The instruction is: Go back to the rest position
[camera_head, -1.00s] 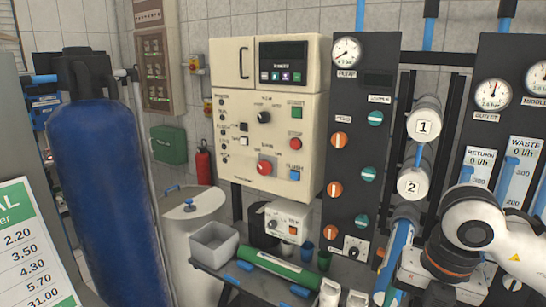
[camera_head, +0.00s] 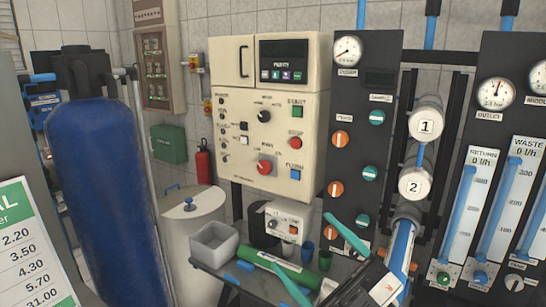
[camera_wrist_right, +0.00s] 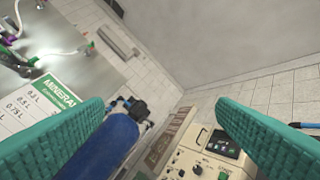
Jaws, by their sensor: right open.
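My right gripper (camera_head: 299,240) shows at the bottom centre-right of the head view, its two teal fingers spread wide with nothing between them. It hangs in front of the bench, and its fingers point up and left. In the right wrist view, the same teal fingers (camera_wrist_right: 160,103) stand apart at left and right, with the blue tank and the cream control box beyond them. My left gripper is not in view.
A cream control box (camera_head: 268,150) and dark gauge panel (camera_head: 351,110) stand behind. The bench holds a grey bin (camera_head: 213,243) and a green cylinder (camera_head: 270,262). A tall blue tank (camera_head: 105,190) stands left. White filter housings (camera_head: 414,186) are at right.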

